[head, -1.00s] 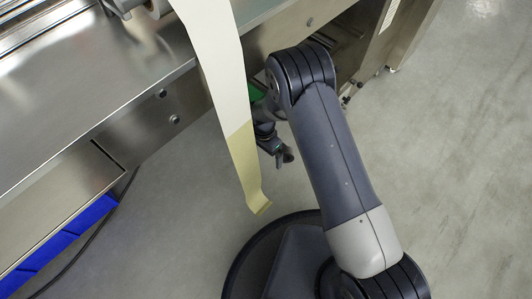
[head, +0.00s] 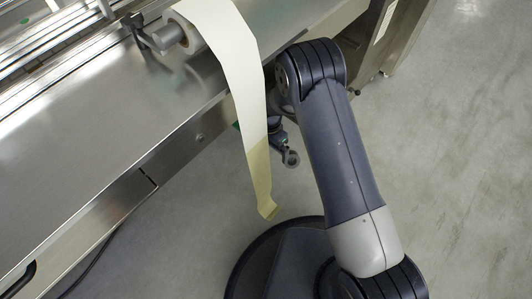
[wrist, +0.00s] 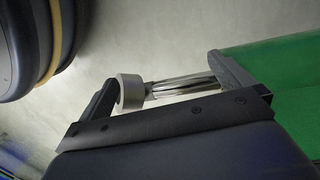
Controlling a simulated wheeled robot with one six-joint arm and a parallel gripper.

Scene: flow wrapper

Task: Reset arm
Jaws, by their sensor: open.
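In the head view my arm reaches up towards the machine's edge and bends over at the elbow. My gripper is mostly hidden there behind the arm and the hanging film. In the wrist view my gripper (wrist: 162,72) is open, with its two dark fingers wide apart. A grey ring (wrist: 130,92) and a shiny metal cylinder (wrist: 180,88) show between the fingers. I cannot tell whether they touch the fingers. A small dark part with a round grey end (head: 290,157) shows beside the film in the head view; I cannot tell what it belongs to.
A cream film strip (head: 232,62) with a yellowish end hangs from a roll (head: 185,36) over the steel machine's edge, close left of my arm. The steel machine (head: 95,125) fills the upper left. Grey floor (head: 450,180) at the right is clear. A green surface (wrist: 285,70) is close at the right in the wrist view.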

